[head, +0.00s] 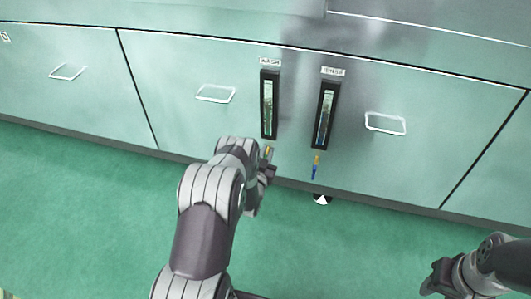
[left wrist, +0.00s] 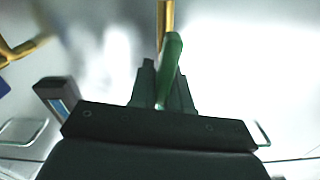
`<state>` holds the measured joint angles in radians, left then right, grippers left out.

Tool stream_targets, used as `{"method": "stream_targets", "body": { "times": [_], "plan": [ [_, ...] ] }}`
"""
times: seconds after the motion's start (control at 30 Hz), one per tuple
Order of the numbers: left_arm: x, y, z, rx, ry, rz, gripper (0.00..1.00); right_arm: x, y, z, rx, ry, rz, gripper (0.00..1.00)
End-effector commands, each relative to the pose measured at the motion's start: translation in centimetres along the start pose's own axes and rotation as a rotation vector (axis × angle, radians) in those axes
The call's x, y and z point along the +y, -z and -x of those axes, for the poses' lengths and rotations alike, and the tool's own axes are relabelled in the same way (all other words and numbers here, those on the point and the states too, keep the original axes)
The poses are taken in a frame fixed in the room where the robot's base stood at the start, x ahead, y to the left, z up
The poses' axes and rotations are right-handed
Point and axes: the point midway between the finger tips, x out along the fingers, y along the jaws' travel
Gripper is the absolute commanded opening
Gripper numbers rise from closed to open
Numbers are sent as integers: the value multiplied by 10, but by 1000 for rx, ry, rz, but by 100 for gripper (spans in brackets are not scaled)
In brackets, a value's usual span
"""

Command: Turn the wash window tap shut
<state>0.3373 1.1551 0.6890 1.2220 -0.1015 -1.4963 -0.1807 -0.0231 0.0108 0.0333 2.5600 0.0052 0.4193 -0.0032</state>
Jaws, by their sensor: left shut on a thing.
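The wash window (head: 269,104), a dark-framed upright sight glass under a "WASH" label, is on the cabinet front. Just below it is the wash tap (head: 267,151), of which only a bit of brass shows in the head view; my left gripper (head: 267,170) covers the rest. In the left wrist view the tap's green handle (left wrist: 172,55) stands between the fingers of my left gripper (left wrist: 164,82), below a brass stem (left wrist: 165,14). The gripper is shut on this handle. My right gripper (head: 434,279) is at the lower right, away from the cabinet; its jaws are unclear.
The rinse window (head: 325,115) is to the right, with its blue-handled tap (head: 315,168) hanging below it. Wire door handles (head: 385,123) stick out on both sides. A round black and white thing (head: 321,199) lies near the cabinet's foot. The green floor (head: 90,210) is otherwise clear.

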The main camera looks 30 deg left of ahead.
Motion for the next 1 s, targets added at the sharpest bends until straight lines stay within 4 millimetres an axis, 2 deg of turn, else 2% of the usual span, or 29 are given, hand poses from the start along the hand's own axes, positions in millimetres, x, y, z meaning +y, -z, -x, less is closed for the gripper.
{"method": "stream_targets", "body": {
  "times": [1.0],
  "plan": [
    [20, -12, 1, -3, -2, -944, 0, 0, 0, 2, 0, 0, 0, 43]
  ]
}}
